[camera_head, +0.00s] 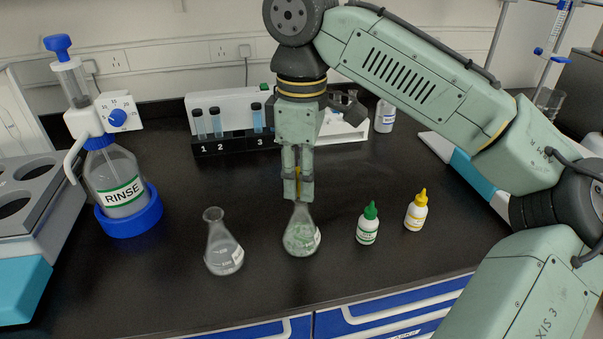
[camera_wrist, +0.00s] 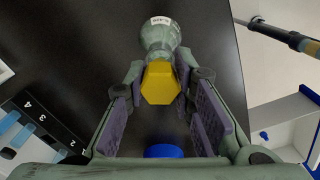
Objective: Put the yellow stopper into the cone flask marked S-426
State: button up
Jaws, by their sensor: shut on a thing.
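My gripper (camera_head: 298,190) is shut on the yellow stopper (camera_wrist: 161,84) and points down. The stopper's hexagonal top sits between the finger pads in the wrist view; a sliver of yellow (camera_head: 298,176) shows between the fingers in the head view. A clear cone flask (camera_head: 301,238) stands upright directly below the fingertips, its mouth hidden behind them. It also shows in the wrist view (camera_wrist: 160,37), with a white label. I cannot tell whether the stopper touches the mouth. A second cone flask (camera_head: 223,248) stands open to the left. Both labels are too small to read.
A green-capped bottle (camera_head: 368,225) and a yellow-capped bottle (camera_head: 416,211) stand right of the flasks. A numbered tube rack (camera_head: 230,144) is behind. The RINSE bottle (camera_head: 117,183) in its blue base is at left. A blue round thing (camera_wrist: 164,151) shows low in the wrist view.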

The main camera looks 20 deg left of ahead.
jog(key=shift+f+b, duration=0.35)
jog(key=shift+f, duration=0.35)
dwell(0.5)
jog(key=o, duration=0.8)
jog(key=shift+r, duration=0.1)
notch_tip(320, 180, up, 12)
jog(key=shift+f, duration=0.1)
dwell(0.5)
